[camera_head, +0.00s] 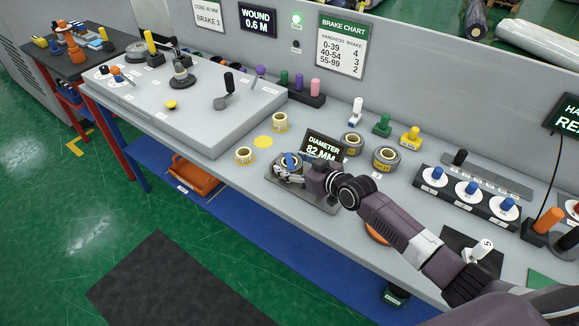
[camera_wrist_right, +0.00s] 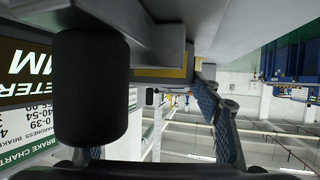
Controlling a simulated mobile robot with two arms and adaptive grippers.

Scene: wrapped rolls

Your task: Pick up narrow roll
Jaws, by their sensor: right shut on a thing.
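My right gripper (camera_head: 289,168) is at the diameter gauge (camera_head: 326,203) on the bench. It is shut on a small wrapped roll (camera_head: 283,158), which is mostly hidden by the fingers. In the right wrist view a blue-padded finger (camera_wrist_right: 216,118) shows at the centre right. A dark cylinder (camera_wrist_right: 90,88) fills the left there; I cannot tell what it is. Two cream rolls (camera_head: 244,156) (camera_head: 280,122) stand left of the gripper. Two grey-wrapped rolls with yellow cores (camera_head: 352,143) (camera_head: 385,159) stand to the right. My left gripper is not in view.
The diameter display (camera_head: 322,147) stands just behind the gripper. A raised grey console (camera_head: 200,115) with levers is at the left. A row of blue-knobbed spindles (camera_head: 471,190) is at the right. Coloured-handled tools (camera_head: 382,125) stand along the back. A yellow disc (camera_head: 263,142) marks the bench between the cream rolls.

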